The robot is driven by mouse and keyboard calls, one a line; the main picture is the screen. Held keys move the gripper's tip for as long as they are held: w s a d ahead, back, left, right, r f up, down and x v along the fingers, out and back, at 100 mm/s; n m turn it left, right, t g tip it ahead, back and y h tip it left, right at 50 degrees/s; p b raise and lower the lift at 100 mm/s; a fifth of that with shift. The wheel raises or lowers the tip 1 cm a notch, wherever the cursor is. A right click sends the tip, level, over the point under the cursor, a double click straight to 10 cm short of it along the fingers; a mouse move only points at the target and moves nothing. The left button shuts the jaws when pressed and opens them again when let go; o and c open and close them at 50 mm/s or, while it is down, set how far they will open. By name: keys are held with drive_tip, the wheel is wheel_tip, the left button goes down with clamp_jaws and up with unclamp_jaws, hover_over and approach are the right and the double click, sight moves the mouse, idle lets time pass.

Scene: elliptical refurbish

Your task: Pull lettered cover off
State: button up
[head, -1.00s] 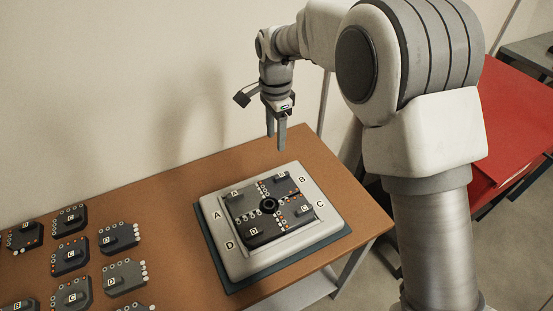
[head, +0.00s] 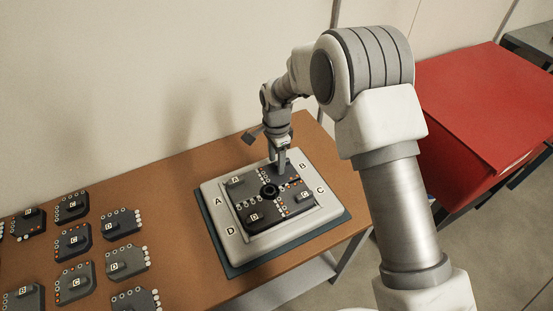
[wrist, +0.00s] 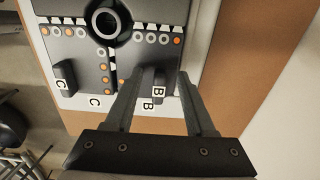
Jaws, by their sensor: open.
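A light grey housing (head: 222,238) lettered A, B, C and D stands on the table. It holds dark covers with raised lettered handles around a round black knob (head: 269,191), which also shows in the wrist view (wrist: 106,22). My gripper (head: 281,171) is open, pointing down over the B cover at the housing's far right. In the wrist view, the fingers (wrist: 158,78) lie on either side of the B handle (wrist: 158,88); I cannot tell whether they touch it. The C handle (wrist: 64,78) is to the left. The head view hides the B handle behind my fingers.
Several loose dark lettered covers (head: 124,260) lie on the brown table (head: 180,165) to the left. A dark mat (head: 340,224) lies under the housing. A wall runs behind the table. A red surface (head: 470,110) stands at the right.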

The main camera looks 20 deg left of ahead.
clamp_jaws()
idle(0.6)
idle(1.7)
